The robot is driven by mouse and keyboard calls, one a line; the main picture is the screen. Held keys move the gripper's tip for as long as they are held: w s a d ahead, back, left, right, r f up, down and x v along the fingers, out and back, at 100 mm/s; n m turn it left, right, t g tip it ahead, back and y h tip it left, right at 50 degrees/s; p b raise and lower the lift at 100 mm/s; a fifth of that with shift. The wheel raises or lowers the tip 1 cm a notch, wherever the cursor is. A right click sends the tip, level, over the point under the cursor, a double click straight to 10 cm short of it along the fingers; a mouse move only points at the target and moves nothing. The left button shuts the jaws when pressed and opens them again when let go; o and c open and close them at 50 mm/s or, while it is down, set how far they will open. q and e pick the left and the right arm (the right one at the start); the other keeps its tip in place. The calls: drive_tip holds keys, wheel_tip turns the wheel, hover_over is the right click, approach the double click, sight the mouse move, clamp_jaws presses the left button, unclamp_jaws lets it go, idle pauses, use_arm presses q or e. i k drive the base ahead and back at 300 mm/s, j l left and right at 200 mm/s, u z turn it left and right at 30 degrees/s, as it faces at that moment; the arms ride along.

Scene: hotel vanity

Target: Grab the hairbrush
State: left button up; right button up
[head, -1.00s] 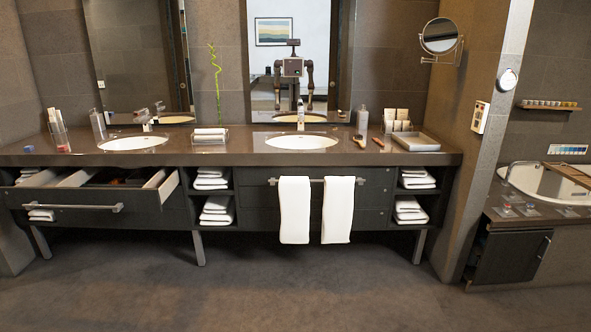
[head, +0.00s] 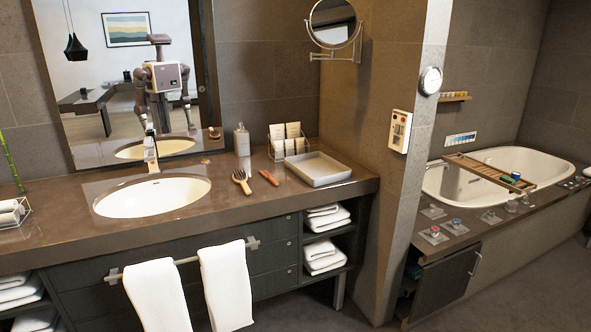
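A tan, wooden-looking brush (head: 241,182), which looks like the hairbrush, lies on the brown vanity counter (head: 222,208) to the right of the sink. A slim orange-red item (head: 269,177) lies just right of it; I cannot tell at this size whether it is a comb or another brush. Neither of my grippers is directly in view. Only my reflection shows in the wall mirror, too small to tell the gripper states.
A grey tray (head: 318,182), a holder with packets (head: 287,142) and a soap bottle (head: 242,140) stand near the brush. The sink (head: 152,197) is left. White towels (head: 226,285) hang from a front rail. A wall corner (head: 392,190) juts out at right.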

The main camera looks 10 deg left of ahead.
sight(239, 179)
drive_tip(key=i+l+z, duration=0.2)
drive_tip(key=i, duration=0.95)
drive_tip(key=j, duration=0.1)
